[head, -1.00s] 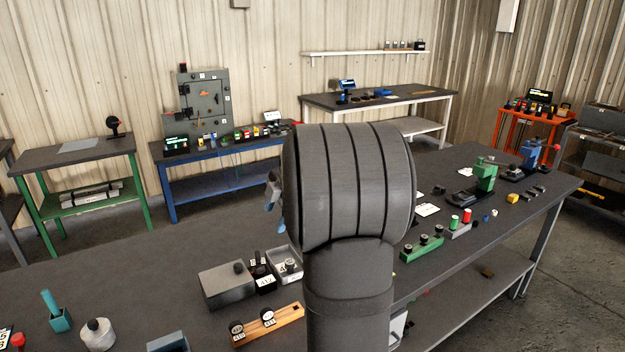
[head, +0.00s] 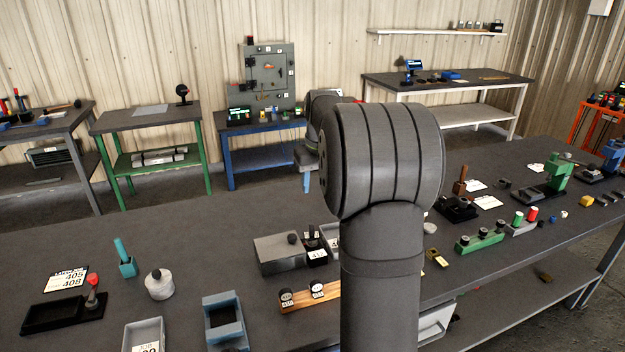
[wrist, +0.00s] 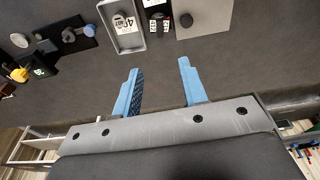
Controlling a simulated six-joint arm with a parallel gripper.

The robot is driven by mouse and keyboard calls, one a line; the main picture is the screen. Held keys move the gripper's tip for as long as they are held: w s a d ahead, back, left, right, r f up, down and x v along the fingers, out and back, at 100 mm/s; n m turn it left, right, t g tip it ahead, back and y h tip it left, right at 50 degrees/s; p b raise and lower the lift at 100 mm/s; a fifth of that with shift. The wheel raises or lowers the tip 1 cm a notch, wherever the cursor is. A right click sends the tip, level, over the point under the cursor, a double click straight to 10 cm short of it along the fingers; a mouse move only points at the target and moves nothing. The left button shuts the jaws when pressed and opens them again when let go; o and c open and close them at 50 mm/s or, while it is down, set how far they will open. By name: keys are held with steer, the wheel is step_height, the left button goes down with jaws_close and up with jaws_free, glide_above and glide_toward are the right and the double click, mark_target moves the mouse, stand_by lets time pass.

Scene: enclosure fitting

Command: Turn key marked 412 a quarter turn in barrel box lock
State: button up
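A grey box (head: 283,254) with a small black knob on top stands on the near bench; it also shows at the top of the wrist view (wrist: 204,16). A black block (head: 315,250) with upright dark pieces and a white tag, seemingly 412, stands at its right side. In the wrist view this block (wrist: 157,12) shows two small white labels, too small to read surely. I cannot tell which part is the key or the lock barrel. My gripper (wrist: 158,65) is open, its blue fingers apart with nothing between them. In the head view my arm hides most of it.
A grey tray (wrist: 127,40) with a labelled round piece adjoins the black block. A wooden rack (head: 301,301) with two tagged round pieces lies in front. A blue-grey bin (head: 222,318) and a round grey pot (head: 160,284) stand left. Bare bench surrounds the box's left side.

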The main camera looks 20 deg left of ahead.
mark_target(312, 225)
steer(key=f+m, duration=0.1)
steer(key=f, duration=0.4)
steer(key=w+a+f+m, duration=0.1)
steer(key=f, duration=0.5)
steer(key=w+a+f+m, duration=0.1)
steer(key=f, duration=0.5)
steer(key=shift+w+a, duration=0.1)
steer(key=shift+a, duration=0.05)
steer(key=shift+r, duration=0.1)
jaws_close()
